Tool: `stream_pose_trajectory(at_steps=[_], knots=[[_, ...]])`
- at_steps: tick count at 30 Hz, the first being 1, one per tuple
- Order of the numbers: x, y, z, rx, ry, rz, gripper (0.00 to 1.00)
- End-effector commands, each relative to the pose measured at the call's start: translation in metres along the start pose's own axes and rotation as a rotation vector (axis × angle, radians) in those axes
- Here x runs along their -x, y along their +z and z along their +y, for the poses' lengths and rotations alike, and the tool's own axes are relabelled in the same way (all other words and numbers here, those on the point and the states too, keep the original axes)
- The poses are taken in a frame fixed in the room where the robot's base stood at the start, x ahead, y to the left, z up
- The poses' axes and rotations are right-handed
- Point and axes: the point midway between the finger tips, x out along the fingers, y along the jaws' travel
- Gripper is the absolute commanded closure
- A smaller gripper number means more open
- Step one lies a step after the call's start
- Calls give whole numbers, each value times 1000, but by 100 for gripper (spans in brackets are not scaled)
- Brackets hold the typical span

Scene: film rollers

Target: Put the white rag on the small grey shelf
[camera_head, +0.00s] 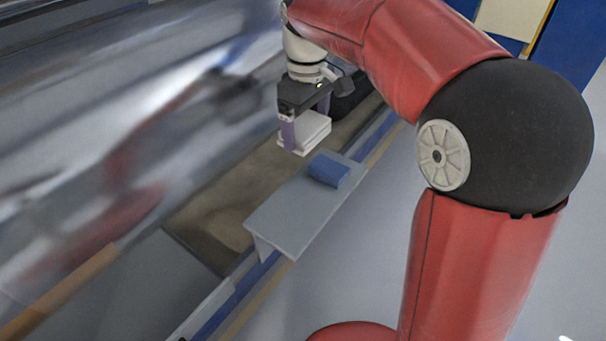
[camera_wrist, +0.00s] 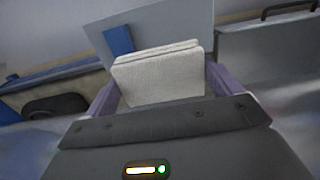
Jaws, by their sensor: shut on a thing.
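The white rag (camera_head: 309,131) is a folded, thick white block held in my gripper (camera_head: 303,135). In the wrist view the rag (camera_wrist: 157,76) sits between the two purple fingers of my gripper (camera_wrist: 160,88), which are shut on it. The small grey shelf (camera_head: 289,222) is a flat grey plate in the middle of the head view. The gripper and rag are at the upper left of the shelf, seemingly above its level. In the wrist view the shelf (camera_wrist: 180,25) shows behind the rag, which hides part of it.
A blue block (camera_head: 328,169) lies on the far end of the shelf; it also shows in the wrist view (camera_wrist: 118,40). The near part of the shelf is bare. Large shiny rollers (camera_head: 130,110) fill the left side. Grey floor (camera_head: 360,270) is clear at right.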

Motion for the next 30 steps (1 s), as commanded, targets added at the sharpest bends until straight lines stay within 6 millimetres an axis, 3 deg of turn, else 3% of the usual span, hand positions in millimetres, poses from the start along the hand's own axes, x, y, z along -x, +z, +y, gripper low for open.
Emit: stream_pose_trajectory(at_steps=[15, 30], knots=[[-126, 1, -1, 0, -7, -5, 28], [-190, 0, -1, 0, -5, -4, 28]])
